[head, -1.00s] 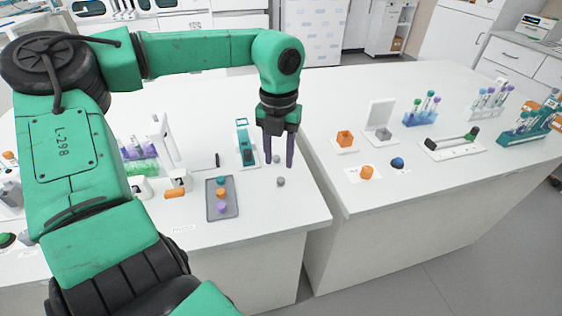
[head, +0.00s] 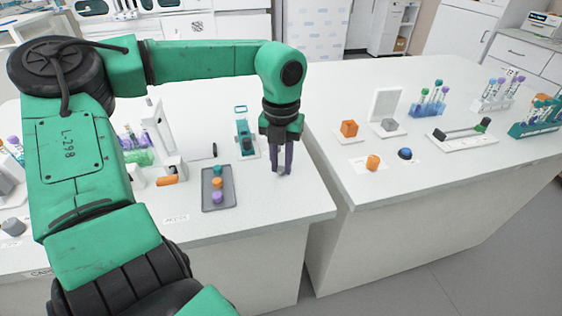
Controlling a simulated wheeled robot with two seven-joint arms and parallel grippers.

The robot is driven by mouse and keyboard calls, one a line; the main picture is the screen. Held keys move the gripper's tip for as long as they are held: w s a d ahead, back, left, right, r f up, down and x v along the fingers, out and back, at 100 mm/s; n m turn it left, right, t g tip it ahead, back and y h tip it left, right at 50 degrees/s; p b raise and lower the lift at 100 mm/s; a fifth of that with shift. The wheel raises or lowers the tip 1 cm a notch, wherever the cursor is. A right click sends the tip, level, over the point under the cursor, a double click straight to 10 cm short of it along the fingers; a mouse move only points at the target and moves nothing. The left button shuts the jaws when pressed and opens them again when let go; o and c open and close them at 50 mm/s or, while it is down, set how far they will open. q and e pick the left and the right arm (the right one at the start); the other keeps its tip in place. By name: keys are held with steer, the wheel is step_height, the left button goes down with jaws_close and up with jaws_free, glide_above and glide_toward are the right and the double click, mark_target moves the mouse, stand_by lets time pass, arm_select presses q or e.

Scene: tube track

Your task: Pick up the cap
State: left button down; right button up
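A small grey cap (head: 281,170) is at the front right part of the left-hand table, between the fingertips of my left gripper (head: 282,173). The gripper points straight down. Its dark fingers are close together, one on each side of the cap, and look shut on it. The fingers partly hide the cap. I cannot tell whether it touches the table top. My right gripper is not in view.
A grey tray (head: 206,204) with teal, orange and purple caps lies left of the gripper. A teal-and-white device (head: 246,140) stands behind it. The right-hand table, across a gap, holds an orange cap (head: 373,162), a blue cap (head: 405,154) and tube racks.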

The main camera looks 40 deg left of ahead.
mark_target(281, 169)
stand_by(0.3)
arm_select(q)
steer(key=shift+r, duration=0.1)
steer(key=shift+r+p, duration=1.9)
steer(key=shift+r, duration=0.75)
